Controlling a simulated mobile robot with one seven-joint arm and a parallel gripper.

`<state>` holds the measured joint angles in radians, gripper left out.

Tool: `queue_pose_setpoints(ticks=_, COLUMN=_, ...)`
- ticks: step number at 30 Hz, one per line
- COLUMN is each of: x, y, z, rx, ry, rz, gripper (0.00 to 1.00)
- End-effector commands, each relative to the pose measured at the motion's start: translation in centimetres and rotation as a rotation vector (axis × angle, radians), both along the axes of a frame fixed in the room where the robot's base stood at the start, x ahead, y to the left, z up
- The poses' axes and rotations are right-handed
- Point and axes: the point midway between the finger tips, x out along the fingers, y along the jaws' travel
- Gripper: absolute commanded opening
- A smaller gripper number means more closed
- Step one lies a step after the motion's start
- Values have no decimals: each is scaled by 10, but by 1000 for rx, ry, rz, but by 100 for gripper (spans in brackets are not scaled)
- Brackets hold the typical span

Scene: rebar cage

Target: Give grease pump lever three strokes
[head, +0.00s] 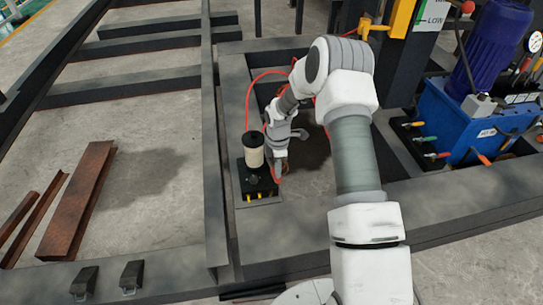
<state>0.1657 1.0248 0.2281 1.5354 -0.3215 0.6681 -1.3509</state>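The grease pump (257,180) is a small black block with a cream, black-capped reservoir (254,157) standing upright on it. Two small yellow parts show on its front face. It sits on a plate on the dark steel frame, left of my arm. My gripper (280,176) points down at the right side of the pump, very close to it. I cannot make out the pump lever clearly; it is small or hidden by my gripper. Whether the fingers are open, shut or touching the lever is too small to tell.
A red hose (247,105) loops up behind the pump and past my arm. A blue hydraulic unit (452,118) with coloured levers stands at the right. Dark steel beams (212,150) surround the pump. Rusty steel pieces (80,200) lie on the floor at the left.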

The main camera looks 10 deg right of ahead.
Motion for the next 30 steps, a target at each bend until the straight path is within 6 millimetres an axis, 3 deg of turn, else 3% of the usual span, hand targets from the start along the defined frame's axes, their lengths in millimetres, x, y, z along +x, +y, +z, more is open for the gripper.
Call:
queue_pose_setpoints(ticks=16, x=35, y=0, z=56, rx=0, ry=1, rz=0, gripper=0)
queue_pose_setpoints(ticks=30, x=38, y=0, z=60, rx=0, ry=2, rz=0, gripper=0)
